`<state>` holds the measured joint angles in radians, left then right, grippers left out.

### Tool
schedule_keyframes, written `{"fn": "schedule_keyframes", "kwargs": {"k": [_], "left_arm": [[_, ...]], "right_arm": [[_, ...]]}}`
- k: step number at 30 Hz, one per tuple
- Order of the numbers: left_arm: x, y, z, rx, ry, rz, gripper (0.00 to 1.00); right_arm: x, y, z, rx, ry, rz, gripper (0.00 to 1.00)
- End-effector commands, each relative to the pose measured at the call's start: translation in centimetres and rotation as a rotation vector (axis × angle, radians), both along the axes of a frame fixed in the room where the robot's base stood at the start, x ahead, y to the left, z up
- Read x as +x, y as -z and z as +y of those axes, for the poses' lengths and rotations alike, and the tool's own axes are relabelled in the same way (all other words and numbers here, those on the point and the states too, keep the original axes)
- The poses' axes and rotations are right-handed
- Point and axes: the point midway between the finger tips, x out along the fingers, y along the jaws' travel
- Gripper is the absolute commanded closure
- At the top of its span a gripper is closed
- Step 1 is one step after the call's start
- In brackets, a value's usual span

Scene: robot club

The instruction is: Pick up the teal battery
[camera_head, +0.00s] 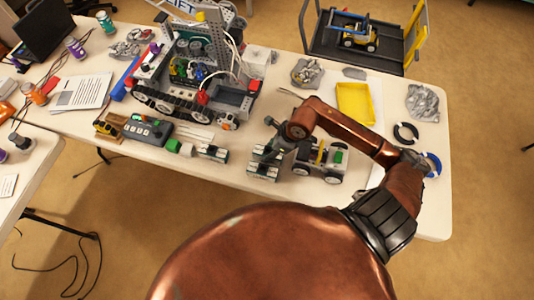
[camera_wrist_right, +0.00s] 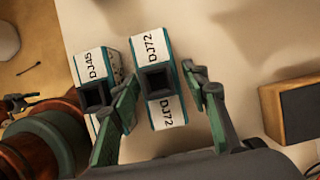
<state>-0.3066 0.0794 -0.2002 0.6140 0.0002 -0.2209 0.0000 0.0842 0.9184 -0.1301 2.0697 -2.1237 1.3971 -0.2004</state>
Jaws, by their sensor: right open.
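In the right wrist view, a teal battery with white labels reading DJ72 (camera_wrist_right: 153,80) lies between the fingers of my right gripper (camera_wrist_right: 160,88). The gripper is open, with a finger on each side; contact cannot be told. A second teal battery marked DJ45 (camera_wrist_right: 93,72) lies just left, partly hidden by the left finger. In the head view, my right gripper (camera_head: 268,153) is low over the table, by a teal and white battery (camera_head: 263,173). Another similar battery (camera_head: 212,153) lies to its left. Labels are too small to read there.
The white table (camera_head: 220,185) has a small wheeled robot (camera_head: 320,160) right of the gripper and a large tracked robot (camera_head: 200,75) behind left. A grey control box (camera_head: 147,130) and a yellow tray (camera_head: 355,103) also stand there. The table's front edge is close.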

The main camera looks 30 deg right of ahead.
Motion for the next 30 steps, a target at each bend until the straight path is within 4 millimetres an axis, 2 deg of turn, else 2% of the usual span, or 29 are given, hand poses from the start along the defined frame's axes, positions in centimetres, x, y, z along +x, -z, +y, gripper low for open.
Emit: {"fn": "schedule_keyframes", "kwargs": {"k": [1,4,12,30], "left_arm": [[0.1,0.2,0.0,0.0,0.0,-0.001,0.62],[0.6,0.3,0.0,-0.001,0.001,-0.007,0.62],[1.4,0.2,-0.1,-0.001,0.003,-0.018,0.62],[1.0,0.2,0.0,0.0,0.002,-0.012,0.62]], "right_arm": [[0.1,0.8,0.2,0.001,0.001,0.002,0.58],[0.4,1.5,0.4,0.001,0.0,0.002,0.58],[0.5,1.6,0.5,-0.001,-0.002,0.0,0.59],[0.5,1.6,0.5,-0.002,-0.003,0.0,1.0]]}}
